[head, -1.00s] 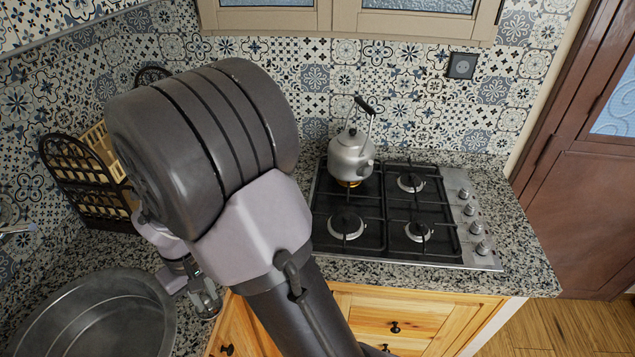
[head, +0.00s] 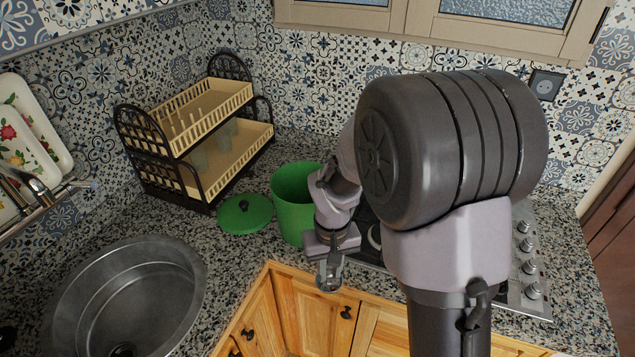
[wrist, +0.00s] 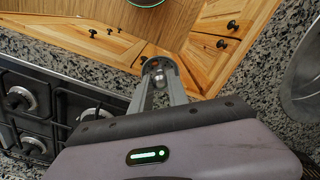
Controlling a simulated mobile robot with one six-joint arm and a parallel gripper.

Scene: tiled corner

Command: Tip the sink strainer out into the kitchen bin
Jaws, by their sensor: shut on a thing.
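My gripper (head: 328,284) is shut on a small round metal thing, which looks like the sink strainer (wrist: 158,67). It is held between the fingertips, out past the counter edge, above the wooden cabinet fronts. What lies inside it is too small to tell. An open green bin (head: 291,212) stands on the counter just behind my gripper and is partly covered by my arm. Its green lid (head: 245,214) lies beside it to the left. In the wrist view, a green-rimmed round thing (wrist: 146,3) shows at the top edge over the wooden floor, mostly cut off.
The round steel sink (head: 125,300) is at the left; its rim also shows in the wrist view (wrist: 303,75). A dish rack (head: 200,135) stands behind the lid. The gas hob (wrist: 40,110) is on the other side, largely behind my arm in the head view.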

